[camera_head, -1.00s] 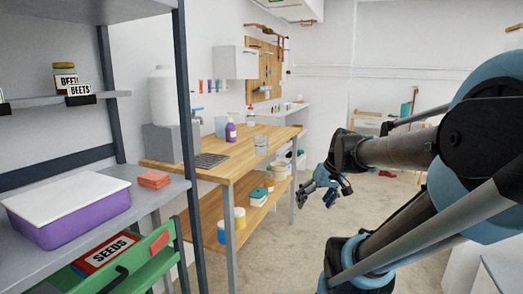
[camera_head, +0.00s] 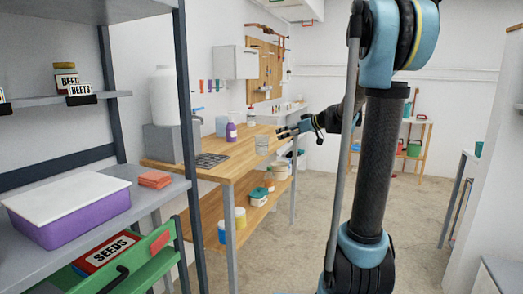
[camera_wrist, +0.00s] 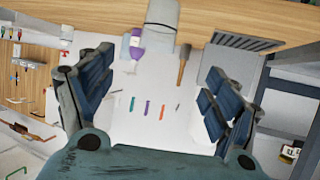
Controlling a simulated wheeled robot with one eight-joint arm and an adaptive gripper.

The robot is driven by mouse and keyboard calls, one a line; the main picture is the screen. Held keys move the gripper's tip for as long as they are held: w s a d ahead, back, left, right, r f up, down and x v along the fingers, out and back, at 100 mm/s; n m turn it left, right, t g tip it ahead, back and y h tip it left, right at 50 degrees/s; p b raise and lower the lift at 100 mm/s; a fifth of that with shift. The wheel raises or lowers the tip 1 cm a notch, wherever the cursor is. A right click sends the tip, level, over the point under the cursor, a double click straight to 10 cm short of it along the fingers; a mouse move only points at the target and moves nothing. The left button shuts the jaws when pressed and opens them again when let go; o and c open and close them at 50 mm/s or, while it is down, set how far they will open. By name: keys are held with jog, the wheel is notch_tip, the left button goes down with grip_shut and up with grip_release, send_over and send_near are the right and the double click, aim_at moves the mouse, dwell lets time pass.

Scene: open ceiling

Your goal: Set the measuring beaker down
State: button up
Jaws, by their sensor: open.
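The measuring beaker (camera_head: 262,145) is a small clear container. It stands upright on the wooden counter (camera_head: 235,165), near its front edge. My gripper (camera_head: 283,132) is just to the right of the beaker in the head view, with its fingers pointing left towards it. They look apart from the beaker. In the wrist view my gripper (camera_wrist: 155,95) is wide open with nothing between its fingertips. A greyish cylinder (camera_wrist: 161,22) at the top of the wrist view is probably the beaker; its upper part is cut off by the frame.
A purple bottle (camera_head: 231,132) stands behind the beaker, and a dark drain grid (camera_head: 210,160) lies to its left. Tubs stand on the lower shelf (camera_head: 260,202). A grey shelf unit (camera_head: 155,200) is at the near left. The floor (camera_head: 295,235) in front of the counter is clear.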

aim_at(262, 141)
jog(key=shift+x, duration=8.95)
jog(key=shift+w+d, duration=0.15)
jog(key=shift+w, duration=0.05)
jog(key=shift+c, duration=0.2)
jog(key=c, duration=0.9)
jog(key=shift+r, duration=0.1)
jog(key=shift+c, duration=0.5)
